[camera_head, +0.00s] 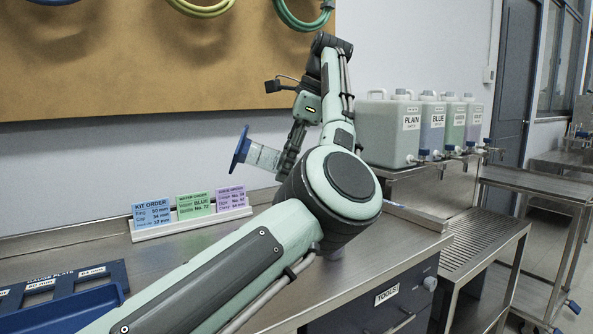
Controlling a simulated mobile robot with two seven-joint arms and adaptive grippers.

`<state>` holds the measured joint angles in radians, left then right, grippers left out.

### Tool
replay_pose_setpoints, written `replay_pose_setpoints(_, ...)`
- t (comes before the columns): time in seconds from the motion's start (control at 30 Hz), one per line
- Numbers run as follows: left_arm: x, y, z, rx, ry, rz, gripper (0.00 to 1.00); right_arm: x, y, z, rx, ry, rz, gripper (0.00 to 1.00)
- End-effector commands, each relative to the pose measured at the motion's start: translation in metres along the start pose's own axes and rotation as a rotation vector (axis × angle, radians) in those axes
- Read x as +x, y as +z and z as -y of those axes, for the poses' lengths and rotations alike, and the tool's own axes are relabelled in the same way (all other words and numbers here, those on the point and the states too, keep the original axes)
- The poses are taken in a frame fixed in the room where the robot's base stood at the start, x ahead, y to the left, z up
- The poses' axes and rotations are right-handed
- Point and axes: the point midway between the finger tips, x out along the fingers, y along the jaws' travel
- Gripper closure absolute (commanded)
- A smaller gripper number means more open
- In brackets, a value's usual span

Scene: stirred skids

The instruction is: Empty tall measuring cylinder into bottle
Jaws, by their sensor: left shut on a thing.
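My left arm reaches across the middle of the view. My left gripper (283,161) is shut on the tall measuring cylinder (262,155), a clear tube with a blue foot. It holds the cylinder above the bench, lying nearly level, with the foot out to the left and slightly up. The mouth end is hidden behind the gripper and arm. I cannot tell whether liquid is in it. My right gripper is not in view.
A card stand with blue, green and purple cards (194,224) stands at the back of the steel bench (170,262). A blue gauge plate (65,297) lies front left. Labelled water containers (388,135) stand on a shelf at right. The bench between cards and gauge plate is clear.

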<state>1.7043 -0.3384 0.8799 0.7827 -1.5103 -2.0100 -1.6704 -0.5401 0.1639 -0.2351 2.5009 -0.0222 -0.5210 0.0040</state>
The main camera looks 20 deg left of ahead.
Motion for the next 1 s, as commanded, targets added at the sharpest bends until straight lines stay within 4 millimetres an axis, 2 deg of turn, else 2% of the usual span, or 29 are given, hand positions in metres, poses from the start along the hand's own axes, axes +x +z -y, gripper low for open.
replay_pose_setpoints(1.0,-0.0071,-0.0021,0.0013,0.011,-0.001,0.056,1.00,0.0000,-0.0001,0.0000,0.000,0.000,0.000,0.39)
